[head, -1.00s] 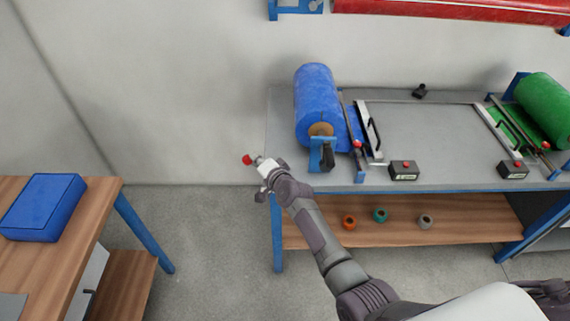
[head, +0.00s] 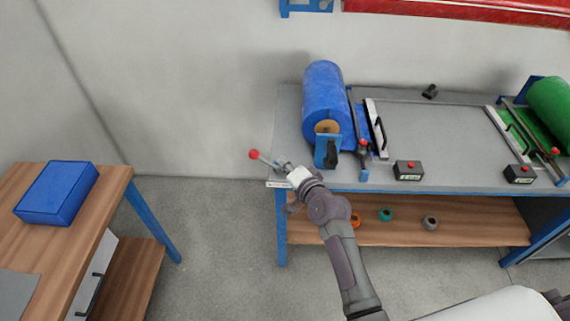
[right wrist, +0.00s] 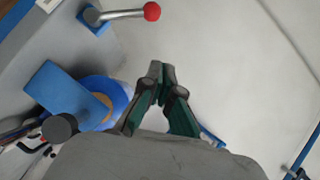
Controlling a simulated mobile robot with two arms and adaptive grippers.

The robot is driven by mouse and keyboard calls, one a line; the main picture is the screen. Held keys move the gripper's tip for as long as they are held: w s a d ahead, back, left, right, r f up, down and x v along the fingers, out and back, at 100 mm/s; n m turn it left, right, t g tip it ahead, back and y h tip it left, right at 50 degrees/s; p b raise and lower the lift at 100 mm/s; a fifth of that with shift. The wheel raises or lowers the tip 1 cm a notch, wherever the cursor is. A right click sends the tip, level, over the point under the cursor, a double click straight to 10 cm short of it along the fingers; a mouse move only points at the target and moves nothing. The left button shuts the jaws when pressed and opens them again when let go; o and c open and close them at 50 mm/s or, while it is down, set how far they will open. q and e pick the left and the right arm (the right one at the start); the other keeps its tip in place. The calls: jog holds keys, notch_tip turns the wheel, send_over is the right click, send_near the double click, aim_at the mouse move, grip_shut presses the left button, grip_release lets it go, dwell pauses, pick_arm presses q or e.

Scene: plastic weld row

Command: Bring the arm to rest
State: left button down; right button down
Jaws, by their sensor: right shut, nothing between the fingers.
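My right gripper (head: 283,164) is at the left end of the grey workbench (head: 430,140), beside a lever with a red knob (head: 253,154). In the right wrist view its dark green fingers (right wrist: 162,78) are shut with nothing between them. The lever (right wrist: 122,14) shows there at the top, apart from the fingers, on a blue mount. My right arm comes in from the bottom right of the head view. Whether the gripper touches the bench edge cannot be told. My left gripper is not in view.
A blue roll (head: 325,95) stands on the bench right of my gripper, with a green roll (head: 549,103) at the far right. A wooden table with a blue box (head: 57,192) stands left. The floor (head: 215,225) between is clear.

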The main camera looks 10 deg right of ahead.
dwell(0.3)
jog(key=s+d+f+n+g+h+b, duration=0.1)
jog(key=s+f+n+g, duration=0.1)
jog(key=s+f, duration=0.65)
jog(key=s+f+n+g, duration=0.2)
jog(key=s+f+g, duration=0.15)
jog(key=f, duration=1.05)
jog(key=s+d+f+n+g+h+b, duration=0.1)
jog(key=s+f+n, duration=0.1)
jog(key=s+f, duration=0.65)
jog(key=s+d+f+n+g, duration=0.2)
jog(key=s+f, duration=0.4)
jog(key=s, duration=0.4)
jog(key=s+d+f+n+g+h+b, duration=0.1)
jog(key=s+d+f+n+g, duration=0.1)
jog(key=s+f, duration=0.5)
jog(key=s+d+f+n+g+h, duration=0.1)
jog(key=s+d+f+n+g, duration=0.2)
jog(key=s+f, duration=0.4)
jog(key=s+d, duration=0.1)
jog(key=s, duration=0.7)
jog(key=shift+s+b, duration=0.25)
jog(key=shift+b, duration=0.1)
jog(key=shift+f, duration=0.1)
